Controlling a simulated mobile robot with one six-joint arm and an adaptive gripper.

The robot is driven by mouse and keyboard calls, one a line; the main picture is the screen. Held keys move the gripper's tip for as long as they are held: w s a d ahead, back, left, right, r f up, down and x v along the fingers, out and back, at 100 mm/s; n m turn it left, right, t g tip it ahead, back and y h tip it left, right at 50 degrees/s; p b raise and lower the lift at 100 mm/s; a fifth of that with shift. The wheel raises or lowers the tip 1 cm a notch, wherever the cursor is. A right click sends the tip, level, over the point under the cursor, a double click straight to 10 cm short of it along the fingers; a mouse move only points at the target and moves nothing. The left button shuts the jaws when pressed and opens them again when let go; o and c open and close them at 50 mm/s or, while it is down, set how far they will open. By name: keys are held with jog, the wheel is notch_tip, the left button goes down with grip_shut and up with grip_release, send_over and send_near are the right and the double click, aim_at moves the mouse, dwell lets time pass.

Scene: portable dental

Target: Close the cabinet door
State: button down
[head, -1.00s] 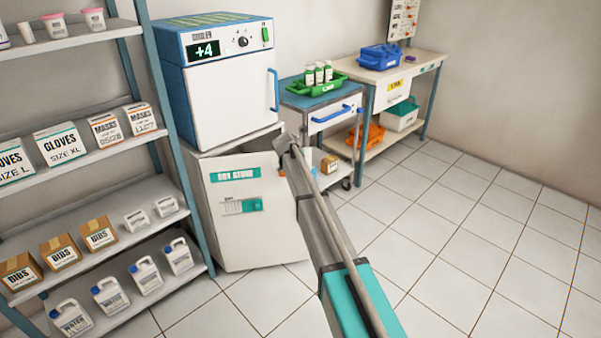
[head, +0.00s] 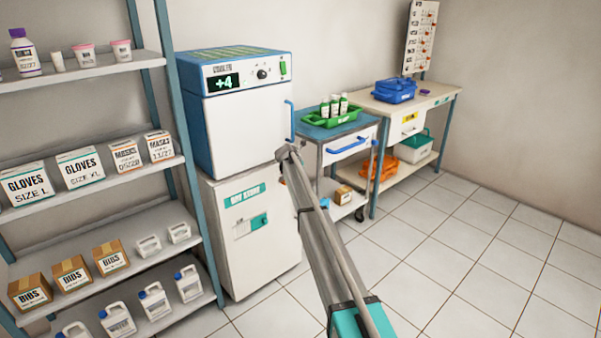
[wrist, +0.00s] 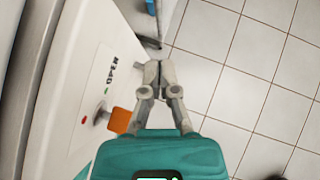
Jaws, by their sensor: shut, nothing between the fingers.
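The white cabinet door (head: 262,255), with a teal label at its top, is on the low cabinet under the blue-and-white unit. In the head view it looks flush with the cabinet front; a small gap cannot be ruled out. My gripper (head: 287,153) shows by the door's upper right edge; contact is not clear. In the wrist view my gripper (wrist: 161,70) is shut and empty, beside a white face, likely the door (wrist: 75,130), with an OPEN marking, a red dot and an orange tab (wrist: 121,120).
The blue-and-white unit (head: 247,130) with a blue handle stands on the cabinet. A shelf rack (head: 95,190) is close on the left. A trolley (head: 350,145) with a green tray and a workbench (head: 420,105) stand to the right. Tiled floor (head: 460,260) is clear at right.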

dwell(0.3)
jog(key=s+d+r+p, duration=0.7)
jog(key=s, duration=0.1)
jog(key=shift+s+d, duration=0.15)
jog(key=shift+s, duration=0.05)
dwell(0.6)
jog(key=shift+s, duration=0.1)
